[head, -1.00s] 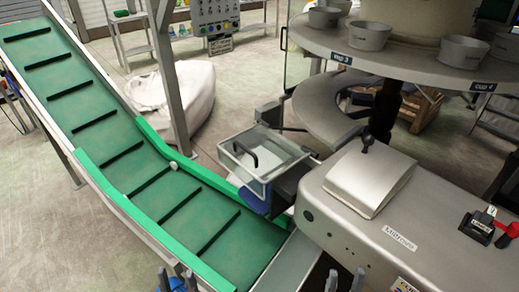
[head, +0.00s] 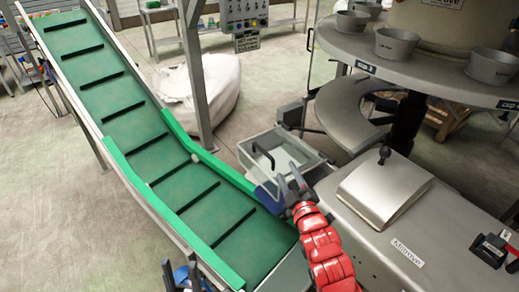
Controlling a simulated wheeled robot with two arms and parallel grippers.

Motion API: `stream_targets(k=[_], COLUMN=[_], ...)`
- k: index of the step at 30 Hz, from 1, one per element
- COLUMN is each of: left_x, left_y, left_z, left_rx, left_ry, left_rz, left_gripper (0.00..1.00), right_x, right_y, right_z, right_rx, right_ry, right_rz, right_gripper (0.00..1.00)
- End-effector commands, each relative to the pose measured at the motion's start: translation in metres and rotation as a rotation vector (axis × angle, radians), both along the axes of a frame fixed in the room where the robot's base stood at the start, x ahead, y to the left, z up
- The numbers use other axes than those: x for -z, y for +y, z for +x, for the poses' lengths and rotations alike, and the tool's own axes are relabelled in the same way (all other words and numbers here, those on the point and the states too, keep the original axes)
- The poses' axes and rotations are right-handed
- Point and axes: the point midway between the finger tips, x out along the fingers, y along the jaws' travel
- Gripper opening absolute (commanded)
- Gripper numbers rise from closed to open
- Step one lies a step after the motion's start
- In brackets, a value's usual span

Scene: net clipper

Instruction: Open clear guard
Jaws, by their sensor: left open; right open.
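The clear guard (head: 295,148) is a see-through box-like cover with a pale frame and a black bar handle (head: 262,156) on its near left side. It sits between the green conveyor and the grey machine, and looks closed. My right gripper (head: 289,172), on a red arm, is open just in front of the guard, to the right of and below the handle in the picture. It hides part of the guard's near edge; I cannot tell whether it touches it. My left gripper (head: 180,266) is open and empty at the bottom edge, left of the conveyor's lower end.
The green conveyor (head: 150,142) with black cleats slopes down to the guard. The grey machine (head: 400,225) with a lidded box fills the lower right. A round table (head: 440,78) with metal cups stands behind. A grey post (head: 192,60) rises behind the conveyor.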

Motion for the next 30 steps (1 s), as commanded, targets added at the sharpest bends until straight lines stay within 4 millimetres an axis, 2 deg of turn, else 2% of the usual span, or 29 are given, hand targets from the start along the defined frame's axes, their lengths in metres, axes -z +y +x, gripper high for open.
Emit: stream_targets(k=[1, 5, 11, 14, 30], left_x=[-0.003, -0.005, -0.008, -0.011, -0.033], left_y=[0.000, 0.000, 0.000, 0.000, 0.000], left_z=[0.000, 0.000, 0.000, 0.000, 0.000], left_rx=[0.000, 0.000, 0.000, 0.000, 0.000], left_ry=[0.000, 0.000, 0.000, 0.000, 0.000], left_rz=[0.000, 0.000, 0.000, 0.000, 0.000], left_gripper=[0.50, 0.50, 0.50, 0.50, 0.50], right_x=[-0.002, 0.009, 0.015, 0.016, 0.034], right_y=[0.006, 0.012, 0.015, 0.019, 0.042], right_z=[-0.002, -0.006, -0.003, 0.006, 0.088], right_rx=[-0.009, -0.021, -0.025, -0.027, -0.025], right_ry=[0.032, 0.118, 0.156, 0.154, 0.154], right_rz=[-0.049, -0.150, -0.194, -0.192, -0.189], right_gripper=[0.47, 0.47, 0.47, 0.47, 0.47])
